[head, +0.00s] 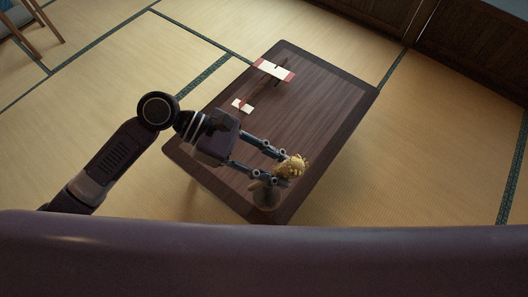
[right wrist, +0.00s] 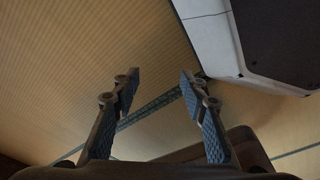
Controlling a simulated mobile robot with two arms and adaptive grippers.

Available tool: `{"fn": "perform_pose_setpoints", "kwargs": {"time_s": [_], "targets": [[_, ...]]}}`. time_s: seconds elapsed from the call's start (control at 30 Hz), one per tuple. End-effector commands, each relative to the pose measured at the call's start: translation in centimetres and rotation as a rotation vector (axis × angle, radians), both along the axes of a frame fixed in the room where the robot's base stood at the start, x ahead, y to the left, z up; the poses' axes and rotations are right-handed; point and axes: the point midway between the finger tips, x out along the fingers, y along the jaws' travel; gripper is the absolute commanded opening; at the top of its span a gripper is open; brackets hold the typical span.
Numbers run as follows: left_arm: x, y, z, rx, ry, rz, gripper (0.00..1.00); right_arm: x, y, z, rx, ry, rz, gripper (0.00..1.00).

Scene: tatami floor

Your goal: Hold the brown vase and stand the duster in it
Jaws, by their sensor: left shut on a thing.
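My left gripper (head: 279,168) reaches in over the near end of the low table, its fingers set well apart on either side of the brown vase. The vase's dark body (head: 265,194) shows below the fingers, small and dim. A tan, ruffled shape (head: 293,167) shows at the fingertips, above the dark body. It looks like the head of the duster, but I cannot tell surely, nor how deep it sits in the vase. My right gripper (right wrist: 155,88) shows in the right wrist view, open, with nothing between its fingers.
The dark wooden table (head: 330,92) is clear in its middle. Tatami surrounds the table. A wooden chair (head: 40,25) stands far left.

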Motion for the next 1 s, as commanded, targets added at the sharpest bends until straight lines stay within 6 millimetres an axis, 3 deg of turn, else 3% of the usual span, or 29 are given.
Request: {"fn": "perform_pose_setpoints", "kwargs": {"time_s": [0.03, 0.23, 0.5, 1.0], "targets": [[0.3, -0.1, -1.4, -0.060, 0.021, 0.084, 0.02, 0.6, 0.1, -1.4, 0.000, -0.006, -0.001, 0.40], [3.7, 0.3, -2.3, -0.293, 0.022, 0.393, 0.02, 2.7, 0.4, -2.8, 0.002, -0.021, -0.005, 0.40], [7.7, 2.9, -3.2, -0.464, -0.034, 0.622, 0.02, 4.3, 0.6, -3.2, 0.004, -0.032, -0.008, 0.40], [8.2, 3.6, -3.2, -0.479, -0.047, 0.649, 0.02, 4.5, 0.7, -2.9, 0.005, -0.034, -0.008, 0.40]]}}
